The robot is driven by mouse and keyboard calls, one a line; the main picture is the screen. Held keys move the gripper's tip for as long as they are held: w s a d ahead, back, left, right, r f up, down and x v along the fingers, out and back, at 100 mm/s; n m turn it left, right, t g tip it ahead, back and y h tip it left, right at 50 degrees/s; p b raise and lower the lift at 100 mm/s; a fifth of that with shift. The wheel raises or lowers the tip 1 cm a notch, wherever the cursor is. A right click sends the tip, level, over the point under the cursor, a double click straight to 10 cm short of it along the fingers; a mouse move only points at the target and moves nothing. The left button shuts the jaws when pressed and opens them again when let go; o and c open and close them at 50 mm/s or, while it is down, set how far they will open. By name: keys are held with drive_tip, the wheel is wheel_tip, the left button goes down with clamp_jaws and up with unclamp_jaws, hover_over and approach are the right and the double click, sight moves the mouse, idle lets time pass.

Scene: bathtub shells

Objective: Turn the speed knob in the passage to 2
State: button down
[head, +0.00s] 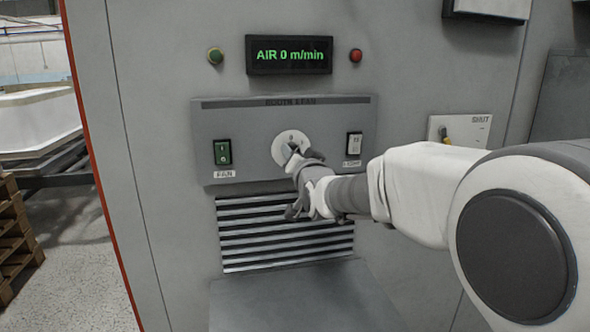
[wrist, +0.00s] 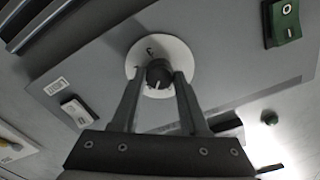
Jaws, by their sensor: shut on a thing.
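The speed knob (wrist: 158,73) is a dark round knob with a pale pointer line, on a white dial disc (head: 281,144). The disc also shows in the wrist view (wrist: 148,50). My gripper (head: 297,156) is shut on the knob, one finger on each side, as the wrist view shows (wrist: 159,80). In the head view my fingers hide most of the knob. The dial figures are too small or covered to read surely. The green display (head: 291,55) above reads "AIR 0 m/min".
A green FAN switch (head: 222,152) sits left of the dial and a LIGHT switch (head: 354,143) right of it. Green (head: 215,56) and red (head: 356,55) buttons flank the display. A slatted vent (head: 285,240) lies below. A SHUT plate (head: 459,130) is at right.

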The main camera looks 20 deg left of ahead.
drive_tip(key=shift+m+b, duration=5.9)
drive_tip(key=shift+m, duration=1.5)
drive_tip(key=shift+c, duration=2.1)
unclamp_jaws()
drive_tip(key=shift+s, duration=0.1)
